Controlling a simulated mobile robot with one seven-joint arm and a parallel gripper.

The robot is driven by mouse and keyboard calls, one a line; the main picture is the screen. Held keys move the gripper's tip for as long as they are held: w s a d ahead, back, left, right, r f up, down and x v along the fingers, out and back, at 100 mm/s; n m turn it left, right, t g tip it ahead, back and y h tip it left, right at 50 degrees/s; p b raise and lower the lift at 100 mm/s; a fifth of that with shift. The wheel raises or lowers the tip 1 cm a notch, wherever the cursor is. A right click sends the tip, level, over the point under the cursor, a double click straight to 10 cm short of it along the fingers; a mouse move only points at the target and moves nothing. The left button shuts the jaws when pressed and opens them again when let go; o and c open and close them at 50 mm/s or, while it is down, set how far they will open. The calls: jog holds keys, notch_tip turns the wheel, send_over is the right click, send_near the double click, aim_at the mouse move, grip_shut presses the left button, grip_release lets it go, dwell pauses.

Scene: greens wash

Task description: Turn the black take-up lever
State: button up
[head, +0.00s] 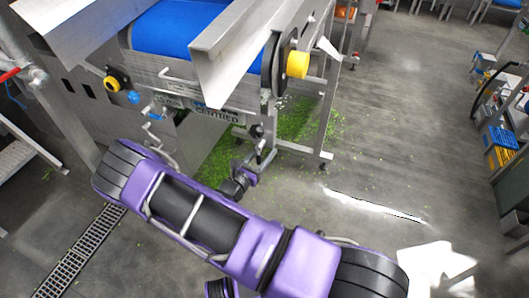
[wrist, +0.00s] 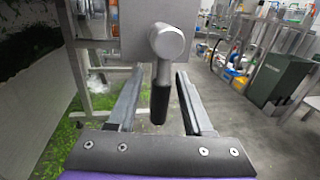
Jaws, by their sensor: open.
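The take-up lever (wrist: 160,102) hangs down in the wrist view, with a round silver hub, a short metal shaft and a black grip. The hub sits in front of a grey metal plate (wrist: 128,40). My gripper (wrist: 159,74) is open, with one finger on each side of the lever. Gaps show between the grip and both fingers, so the grip appears untouched. In the head view my purple arm crosses the foreground, and I cannot clearly make out the lever or the fingers there.
The conveyor (head: 180,28) has a blue belt, metal side guards and a yellow knob (head: 297,64). Green scraps (head: 300,122) litter the floor beneath it. Open floor lies to the right. A dark green bin (wrist: 282,80) stands at right in the wrist view.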

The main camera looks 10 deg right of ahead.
grip_shut()
dwell(0.3)
dwell(1.2)
